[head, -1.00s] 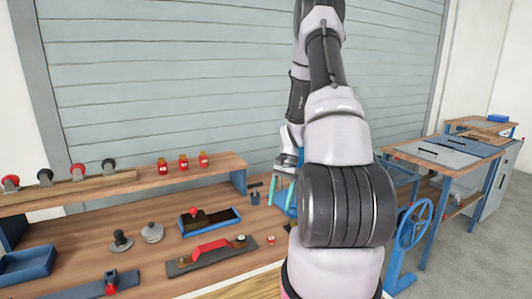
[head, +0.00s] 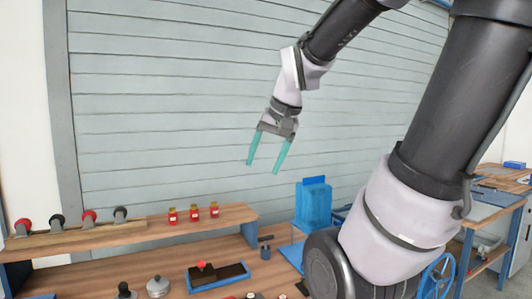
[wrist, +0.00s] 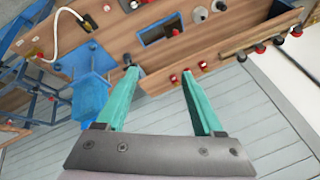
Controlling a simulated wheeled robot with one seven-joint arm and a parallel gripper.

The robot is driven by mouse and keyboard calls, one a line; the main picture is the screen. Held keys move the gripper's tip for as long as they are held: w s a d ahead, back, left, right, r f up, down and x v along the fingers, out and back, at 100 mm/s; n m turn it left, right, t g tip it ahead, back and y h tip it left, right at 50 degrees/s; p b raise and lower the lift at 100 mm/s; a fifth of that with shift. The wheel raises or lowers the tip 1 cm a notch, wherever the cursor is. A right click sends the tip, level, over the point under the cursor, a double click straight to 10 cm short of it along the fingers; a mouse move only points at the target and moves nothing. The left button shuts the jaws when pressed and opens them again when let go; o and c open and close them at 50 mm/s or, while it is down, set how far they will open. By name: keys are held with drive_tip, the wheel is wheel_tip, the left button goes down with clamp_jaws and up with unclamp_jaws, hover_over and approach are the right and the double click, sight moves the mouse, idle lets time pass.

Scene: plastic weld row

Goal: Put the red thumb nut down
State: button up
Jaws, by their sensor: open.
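My gripper (head: 262,168) is open, with its two teal fingers spread and nothing between them. It hangs in the air in front of the grey slatted wall, above the workbench shelf. In the wrist view my gripper (wrist: 160,73) also shows an empty gap. I cannot tell for sure which small red piece is the red thumb nut. Small red-topped parts sit at the bottom edge of the head view, cut off by the frame, on the wooden bench (head: 120,274). None of them touches my gripper.
Three red jars (head: 193,213) and a row of round knobs (head: 88,217) stand on the raised shelf. A blue tray (head: 218,274) holds a red-knobbed part. A blue stand (head: 313,205) rises at the bench's right end. Air around the gripper is clear.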

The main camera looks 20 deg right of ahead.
drive_tip(key=shift+n+t, duration=0.5)
drive_tip(key=shift+t, duration=0.3)
drive_tip(key=s+r, duration=0.1)
drive_tip(key=s+a, duration=0.1)
drive_tip(key=s, duration=0.1)
drive_tip(key=s+r, duration=0.1)
drive_tip(key=shift+s+a+r, duration=0.25)
drive_tip(key=shift+a+r, duration=0.05)
drive_tip(key=shift+a, duration=0.05)
